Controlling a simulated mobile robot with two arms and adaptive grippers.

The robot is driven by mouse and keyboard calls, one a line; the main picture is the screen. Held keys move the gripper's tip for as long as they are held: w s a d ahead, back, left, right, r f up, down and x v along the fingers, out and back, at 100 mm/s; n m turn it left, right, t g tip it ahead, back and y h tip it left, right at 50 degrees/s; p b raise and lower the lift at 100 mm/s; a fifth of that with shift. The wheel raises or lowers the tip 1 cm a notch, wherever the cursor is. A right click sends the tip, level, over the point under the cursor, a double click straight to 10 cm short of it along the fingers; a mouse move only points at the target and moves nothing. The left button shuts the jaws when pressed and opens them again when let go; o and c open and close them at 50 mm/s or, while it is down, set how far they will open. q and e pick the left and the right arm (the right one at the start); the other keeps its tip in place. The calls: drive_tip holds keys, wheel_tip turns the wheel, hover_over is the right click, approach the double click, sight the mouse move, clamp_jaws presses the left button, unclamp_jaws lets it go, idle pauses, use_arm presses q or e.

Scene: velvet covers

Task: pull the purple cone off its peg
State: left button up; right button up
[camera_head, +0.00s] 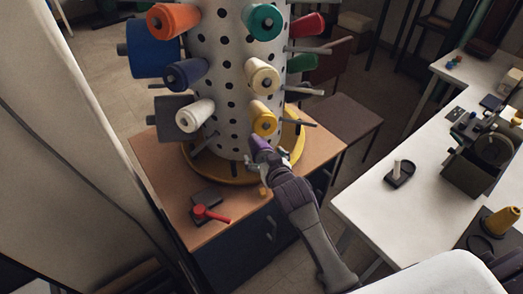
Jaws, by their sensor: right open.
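The purple cone (259,144) sits low on the front of a white column (217,95) with dark holes, just below a yellow cone (263,121). Its peg is hidden. My right gripper (262,158) comes in from the lower right with its jaws open at the purple cone. The wrist and fingers cover the cone's lower part, and I cannot tell whether the fingers touch it. My left gripper is not in view.
Orange, blue, green, cream and white cones stick out of the column, along with several bare pegs. The column stands on a round yellow base (203,169) on a wooden cabinet (160,160). A red-handled tool (211,214) lies at the front. A white table (360,205) is at right.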

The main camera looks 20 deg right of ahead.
drive_tip(key=shift+x, duration=1.4)
drive_tip(key=shift+c, duration=0.2)
drive_tip(key=c, duration=1.1)
drive_tip(key=shift+c, duration=0.2)
drive_tip(key=shift+s+r+p, duration=0.2)
drive_tip(key=shift+s+p, duration=0.1)
drive_tip(key=shift+p, duration=0.35)
